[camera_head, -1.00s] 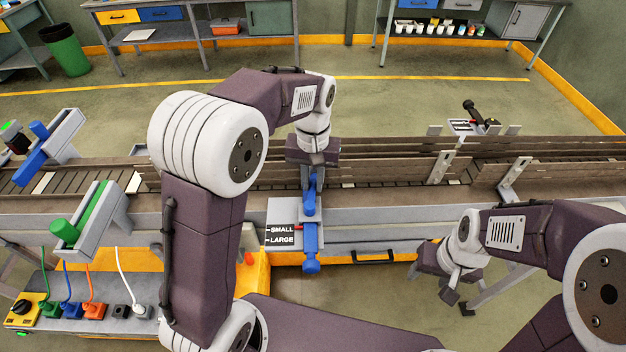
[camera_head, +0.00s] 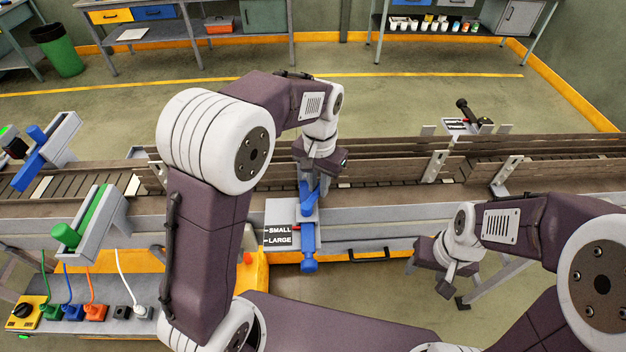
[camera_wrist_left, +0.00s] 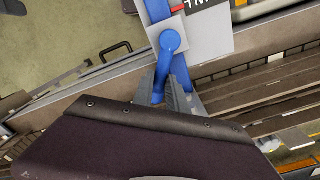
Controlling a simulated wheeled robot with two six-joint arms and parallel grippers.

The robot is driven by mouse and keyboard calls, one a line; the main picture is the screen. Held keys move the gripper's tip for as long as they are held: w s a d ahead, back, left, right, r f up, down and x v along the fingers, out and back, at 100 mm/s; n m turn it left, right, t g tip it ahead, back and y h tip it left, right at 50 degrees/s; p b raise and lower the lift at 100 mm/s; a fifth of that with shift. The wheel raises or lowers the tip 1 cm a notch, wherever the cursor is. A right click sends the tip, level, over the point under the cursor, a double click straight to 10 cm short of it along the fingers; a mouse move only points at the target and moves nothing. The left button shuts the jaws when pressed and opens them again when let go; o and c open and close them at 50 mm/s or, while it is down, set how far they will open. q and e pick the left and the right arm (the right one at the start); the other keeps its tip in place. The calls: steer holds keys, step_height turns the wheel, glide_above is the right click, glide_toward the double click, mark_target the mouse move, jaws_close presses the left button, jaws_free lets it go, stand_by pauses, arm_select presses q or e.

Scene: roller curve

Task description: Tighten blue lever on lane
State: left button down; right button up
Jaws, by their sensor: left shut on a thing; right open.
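A blue rod (camera_head: 309,262) runs down from the block and ends in a blue knob. My left gripper (camera_head: 308,186) is over the lane and shut on the upper end of the lever. In the left wrist view the lever (camera_wrist_left: 170,42) shows its round pivot, and its arm runs between the fingers (camera_wrist_left: 172,95). The finger tips partly hide it. My right gripper (camera_head: 453,293) is open and empty in front of the lane, at the right.
The conveyor lane (camera_head: 390,205) with wooden side rails runs across the view. A black lever (camera_head: 466,110) stands at the far rail.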

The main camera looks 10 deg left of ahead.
arm_select(q)
steer(key=m, duration=0.1)
steer(key=d+m, duration=0.1)
steer(key=shift+s+d+r+m+p, duration=0.15)
steer(key=shift+s+d+m+p, duration=0.05)
steer(key=shift+m+p, duration=0.2)
steer(key=shift+s+d+m+p, duration=0.15)
steer(key=shift+s+d+m, duration=0.35)
steer(key=shift+m, duration=0.9)
steer(key=shift+s+d+m+p, duration=0.1)
steer(key=shift+s+d+m, duration=0.4)
steer(key=shift+m, duration=0.9)
steer(key=shift+s+d+m+p, duration=0.2)
steer(key=shift+s+m, duration=0.45)
steer(key=shift+m, duration=0.75)
steer(key=c, duration=1.5)
jaws_free()
steer(key=shift+o, duration=0.9)
steer(key=shift+d+f, duration=0.1)
steer(key=shift+f, duration=0.1)
steer(key=shift+d, duration=0.1)
